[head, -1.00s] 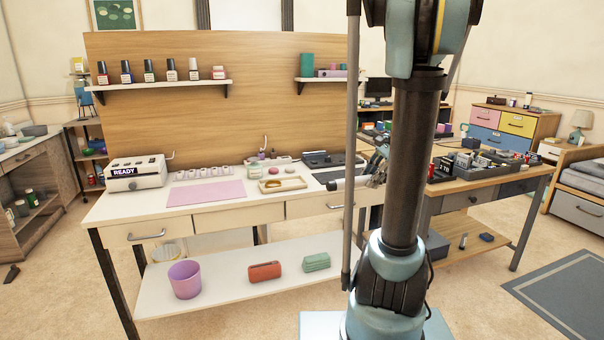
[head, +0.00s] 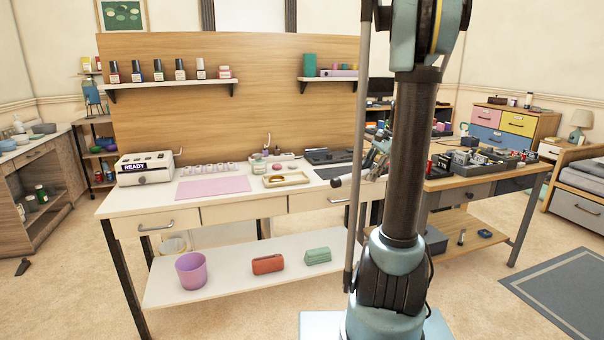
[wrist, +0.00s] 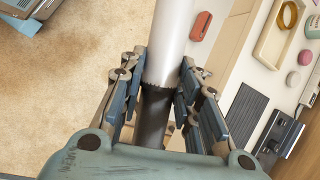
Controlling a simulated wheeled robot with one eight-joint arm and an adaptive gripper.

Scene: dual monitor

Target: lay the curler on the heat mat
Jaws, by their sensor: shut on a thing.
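My gripper (wrist: 160,88) is shut on the curler (wrist: 172,40), around the join between its pale grey barrel and dark handle. The barrel runs out of the top of the wrist view, over the floor in front of the desk. In the head view the curler's dark tip (head: 336,183) shows at the desk's front right, and my gripper (head: 376,162) is partly hidden by my column. A dark ribbed mat (wrist: 245,112), apparently the heat mat, lies on the desk right of my gripper in the wrist view. It also shows in the head view (head: 333,172). The curler is apart from it.
A dark device (wrist: 278,135) lies beside the ribbed mat. A gold-ringed tray (head: 287,180), small jars and a lavender mat (head: 213,190) occupy the desk (head: 160,202). A crowded second table (head: 440,182) stands at right. Shelves hang on the wooden back panel (head: 265,100).

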